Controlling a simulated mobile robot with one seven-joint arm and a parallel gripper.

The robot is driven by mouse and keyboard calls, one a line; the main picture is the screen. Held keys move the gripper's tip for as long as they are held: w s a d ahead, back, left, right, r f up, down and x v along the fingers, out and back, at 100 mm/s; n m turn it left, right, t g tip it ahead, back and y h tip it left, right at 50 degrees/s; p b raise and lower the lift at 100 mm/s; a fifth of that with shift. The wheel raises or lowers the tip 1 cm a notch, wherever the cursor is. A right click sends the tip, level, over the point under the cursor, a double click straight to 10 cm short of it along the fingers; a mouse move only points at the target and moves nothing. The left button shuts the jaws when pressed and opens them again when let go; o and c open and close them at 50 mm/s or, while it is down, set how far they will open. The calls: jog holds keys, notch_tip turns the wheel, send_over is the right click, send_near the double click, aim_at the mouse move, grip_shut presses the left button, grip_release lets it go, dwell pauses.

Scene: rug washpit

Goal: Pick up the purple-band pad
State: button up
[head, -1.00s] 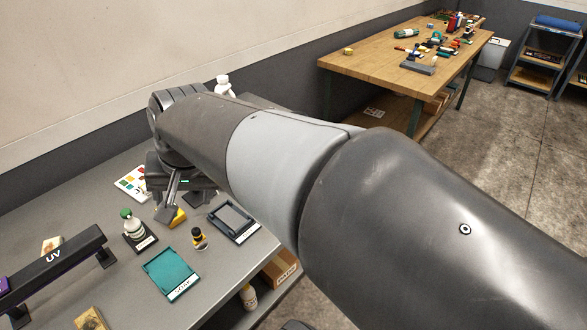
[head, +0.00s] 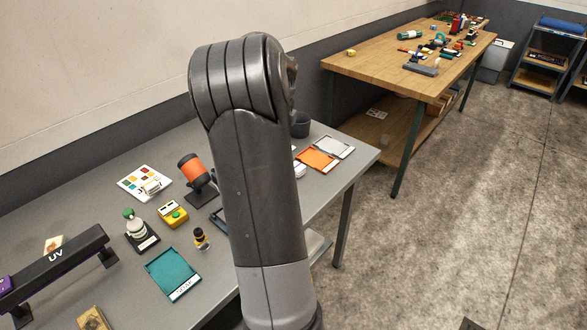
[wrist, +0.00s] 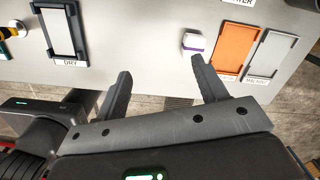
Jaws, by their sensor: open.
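A small white block with a purple band (wrist: 194,42) lies on the grey bench in the wrist view, just left of the orange tray. In the head view a white piece of it (head: 299,171) shows at the edge of my arm, and the rest is hidden. My gripper (wrist: 160,70) is open and empty in the wrist view. Its fingers point toward the bench, with the pad ahead of and slightly inside the right fingertip, apart from it. In the head view my arm hides the gripper.
The orange tray (wrist: 235,48) and a grey tray (wrist: 272,54) lie right of the pad. The dark DRY tray (wrist: 80,38) lies left, with bare bench between. The teal tray (head: 172,274), yellow button box (head: 173,214) and UV bar (head: 55,258) stand further left in the head view.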

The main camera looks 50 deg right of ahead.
jog(key=d+f+m, duration=0.1)
jog(key=d, duration=0.1)
jog(key=s+d+f+m, duration=0.1)
jog(key=d+f+m, duration=0.2)
jog(key=d+f, duration=0.1)
jog(key=d, duration=0.1)
jog(key=shift+s+f+g, duration=0.2)
jog(key=shift+s+g, duration=0.1)
jog(key=shift+g, duration=0.1)
send_over(298, 167)
notch_tip(298, 167, down, 5)
jog(key=shift+r, duration=0.2)
jog(key=shift+w+d+f, duration=0.1)
jog(key=shift+w+f, duration=0.05)
jog(key=shift+f, duration=1.25)
jog(key=shift+w+d+f, duration=0.1)
jog(key=shift+w+f, duration=0.05)
jog(key=shift+f, duration=1.2)
jog(key=shift+c, duration=0.2)
jog(key=c, duration=1)
jog(key=shift+r, duration=0.1)
